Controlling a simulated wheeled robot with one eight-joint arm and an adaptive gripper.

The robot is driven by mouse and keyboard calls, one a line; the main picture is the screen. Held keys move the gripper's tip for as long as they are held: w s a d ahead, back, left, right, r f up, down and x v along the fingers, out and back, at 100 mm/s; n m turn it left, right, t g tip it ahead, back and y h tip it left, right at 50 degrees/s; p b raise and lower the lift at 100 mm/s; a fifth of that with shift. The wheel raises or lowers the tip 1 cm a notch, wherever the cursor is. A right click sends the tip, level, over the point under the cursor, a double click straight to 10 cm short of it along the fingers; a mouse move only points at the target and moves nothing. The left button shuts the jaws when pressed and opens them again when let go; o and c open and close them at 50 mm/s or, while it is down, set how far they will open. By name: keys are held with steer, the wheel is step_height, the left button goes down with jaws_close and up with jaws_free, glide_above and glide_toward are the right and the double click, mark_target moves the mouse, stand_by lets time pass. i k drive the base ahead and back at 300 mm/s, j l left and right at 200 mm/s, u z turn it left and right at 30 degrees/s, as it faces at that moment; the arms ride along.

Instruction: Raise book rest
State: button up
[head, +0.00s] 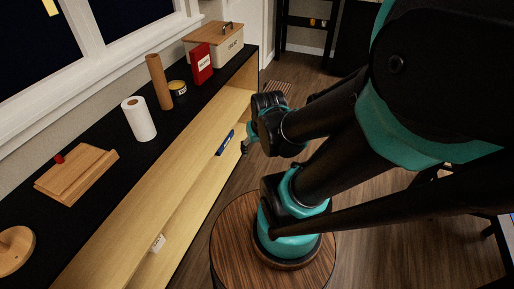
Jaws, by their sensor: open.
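The wooden book rest (75,174) lies low and nearly flat on the black counter at the left in the head view. A small red part (59,159) shows at its back edge. My gripper (246,144) is off the counter's front edge, well to the right of the book rest and apart from it. It is small in the picture and partly hidden by my arm. It is open, and I see nothing held in it.
On the black counter (105,205) stand a paper towel roll (139,119), a tall brown cylinder (159,82), a yellow-rimmed tin (178,88), a red book (201,64) and a bread box (228,51). A round wooden piece (14,250) is at the near left. A blue object (225,143) is on the shelf below.

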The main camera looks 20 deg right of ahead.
mark_target(69, 169)
steer(key=u, duration=1.45)
